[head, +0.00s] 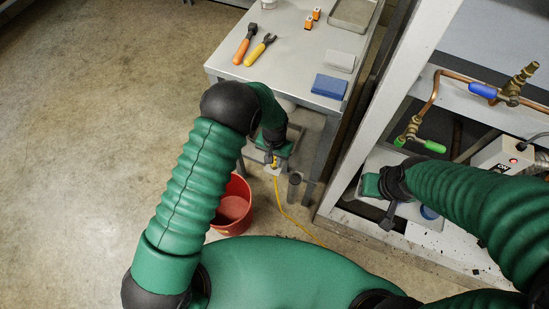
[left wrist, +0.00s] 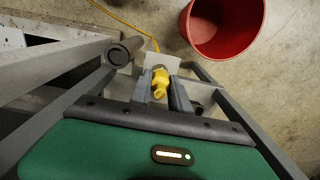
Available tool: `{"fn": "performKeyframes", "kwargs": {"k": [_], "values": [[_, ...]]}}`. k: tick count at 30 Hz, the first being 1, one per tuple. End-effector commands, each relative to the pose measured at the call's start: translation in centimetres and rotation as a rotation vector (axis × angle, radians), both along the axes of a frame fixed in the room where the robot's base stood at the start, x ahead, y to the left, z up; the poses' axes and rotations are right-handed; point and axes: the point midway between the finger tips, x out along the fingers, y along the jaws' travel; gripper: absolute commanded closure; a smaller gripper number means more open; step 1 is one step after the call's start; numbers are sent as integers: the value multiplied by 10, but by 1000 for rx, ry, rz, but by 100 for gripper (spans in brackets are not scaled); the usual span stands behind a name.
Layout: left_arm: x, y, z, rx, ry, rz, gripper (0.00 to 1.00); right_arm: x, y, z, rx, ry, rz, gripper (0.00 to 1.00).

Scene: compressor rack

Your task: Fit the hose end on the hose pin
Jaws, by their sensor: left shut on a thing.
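My left gripper (head: 272,160) is below the level of the bench top, beside the bench legs. In the left wrist view its fingers (left wrist: 163,96) are shut on the yellow hose end (left wrist: 160,82). The yellow hose (head: 284,208) runs from there down to the floor. A small pale plate (left wrist: 165,62) shows just beyond the hose end; I cannot tell if they touch. A dark grey round post (left wrist: 120,53) stands beside the gripper; I cannot tell whether it is the hose pin. My right gripper (head: 389,215) is at the rack, and its jaw gap is unclear.
A red bucket (head: 234,208) stands on the floor by the bench. The grey bench (head: 290,60) carries pliers, a blue block (head: 329,86) and a tray. The rack (head: 360,120) with copper pipes and valves is at the right. The floor at left is clear.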

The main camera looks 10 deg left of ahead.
Motion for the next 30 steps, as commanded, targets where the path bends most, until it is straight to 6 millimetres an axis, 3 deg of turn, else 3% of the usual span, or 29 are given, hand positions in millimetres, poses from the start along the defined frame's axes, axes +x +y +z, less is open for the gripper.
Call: {"fn": "performKeyframes", "kwargs": {"k": [5,6,11,18,23,30], "values": [[0,0,0,0,-1,0,100,0,0,0,0,0,0,64],[0,0,0,0,-1,0,75,0,0,0,0,0,0,64],[0,0,0,0,-1,0,54,0,0,0,0,0,0,64],[0,0,0,0,-1,0,52,0,0,0,0,0,0,64],[0,0,0,0,0,0,34,0,0,0,0,0,0,64],[0,0,0,0,0,0,34,0,0,0,0,0,0,64]]}}
